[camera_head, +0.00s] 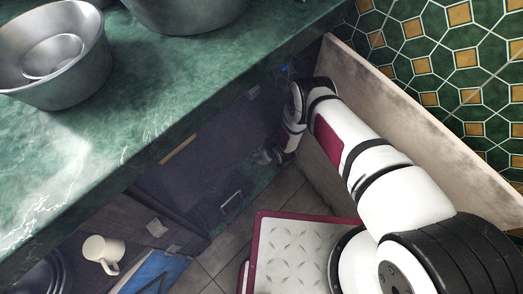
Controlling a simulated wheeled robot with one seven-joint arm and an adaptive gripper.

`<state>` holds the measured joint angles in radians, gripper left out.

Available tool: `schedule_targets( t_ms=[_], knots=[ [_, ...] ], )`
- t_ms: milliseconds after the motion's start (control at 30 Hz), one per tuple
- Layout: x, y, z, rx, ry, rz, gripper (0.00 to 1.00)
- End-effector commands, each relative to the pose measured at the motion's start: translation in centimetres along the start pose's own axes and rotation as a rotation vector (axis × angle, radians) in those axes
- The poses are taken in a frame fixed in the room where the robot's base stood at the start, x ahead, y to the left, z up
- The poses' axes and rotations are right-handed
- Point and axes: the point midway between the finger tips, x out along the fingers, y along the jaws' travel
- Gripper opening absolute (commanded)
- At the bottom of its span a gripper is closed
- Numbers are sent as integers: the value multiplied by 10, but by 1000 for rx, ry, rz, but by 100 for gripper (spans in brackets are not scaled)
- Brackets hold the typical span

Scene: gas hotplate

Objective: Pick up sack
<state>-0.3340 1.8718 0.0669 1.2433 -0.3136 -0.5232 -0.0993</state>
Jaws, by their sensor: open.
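I cannot make out a sack in this view. My white arm reaches from the lower right towards the dark space beside the counter. My gripper (266,157) is at its end, low and small in the shadow, in front of the dark cabinet front. It is open, and I see nothing held in it. The fingers are too dark and small to show detail, and my forearm and wrist hide part of the corner behind them.
A green marble counter (190,85) with metal pots (75,75) fills the upper left. A pale wall panel (440,125) runs close along my arm's right. Below left are a white mug (103,252) and a blue item (153,270). Some tiled floor (285,190) is clear.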

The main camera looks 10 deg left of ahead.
Motion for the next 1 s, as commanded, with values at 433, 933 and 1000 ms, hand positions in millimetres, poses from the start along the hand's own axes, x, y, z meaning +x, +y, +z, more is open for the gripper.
schedule_targets(
  t_ms=[433, 933, 1000],
  knots=[
    [0, 0, 0, 0, 0, 0, 29],
    [-11, 0, -9, 0, 2, 0, 28],
    [-18, 0, -13, 0, 3, 0, 28]
  ],
)
